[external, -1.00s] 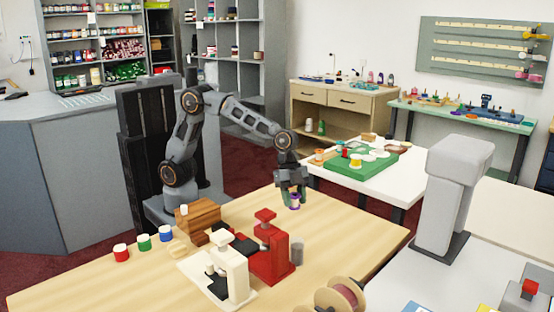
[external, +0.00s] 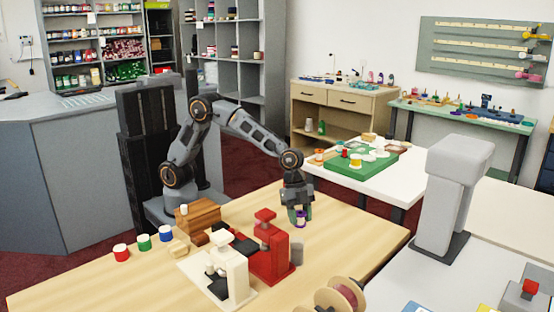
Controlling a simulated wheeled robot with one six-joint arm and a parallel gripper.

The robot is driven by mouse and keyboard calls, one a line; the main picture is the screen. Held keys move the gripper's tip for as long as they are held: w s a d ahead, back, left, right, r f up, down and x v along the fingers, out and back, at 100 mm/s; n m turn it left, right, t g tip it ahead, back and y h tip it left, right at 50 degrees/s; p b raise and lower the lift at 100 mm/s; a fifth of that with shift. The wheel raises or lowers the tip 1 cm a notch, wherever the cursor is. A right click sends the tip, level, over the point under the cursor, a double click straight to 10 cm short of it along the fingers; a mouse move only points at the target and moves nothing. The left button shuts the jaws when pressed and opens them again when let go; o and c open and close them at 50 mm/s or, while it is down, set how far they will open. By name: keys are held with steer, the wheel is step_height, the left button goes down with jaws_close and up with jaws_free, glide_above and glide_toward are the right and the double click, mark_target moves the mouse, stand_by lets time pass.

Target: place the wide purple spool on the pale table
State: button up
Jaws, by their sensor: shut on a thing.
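My gripper (external: 298,212) is shut on the purple spool (external: 300,219), which has a pale rim and hangs low between the fingers. The spool is over the pale wooden table (external: 345,235), to the right of and behind the red device. Whether its underside touches the tabletop cannot be told from this view. The fingers hide part of the spool.
A red device (external: 268,250) and a cream device (external: 230,272) stand left of the gripper, with a small grey cylinder (external: 297,252) in front. Red (external: 121,253), green (external: 144,243) and blue (external: 166,234) spools stand at the left. The tabletop to the right is clear.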

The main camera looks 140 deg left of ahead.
steer(key=shift+f, duration=0.2)
steer(key=o, duration=1)
steer(key=shift+r, duration=0.5)
steer(key=p+v, duration=0.1)
steer(key=v, duration=1)
steer(key=shift+s+r, duration=0.2)
steer(key=shift+r, duration=0.05)
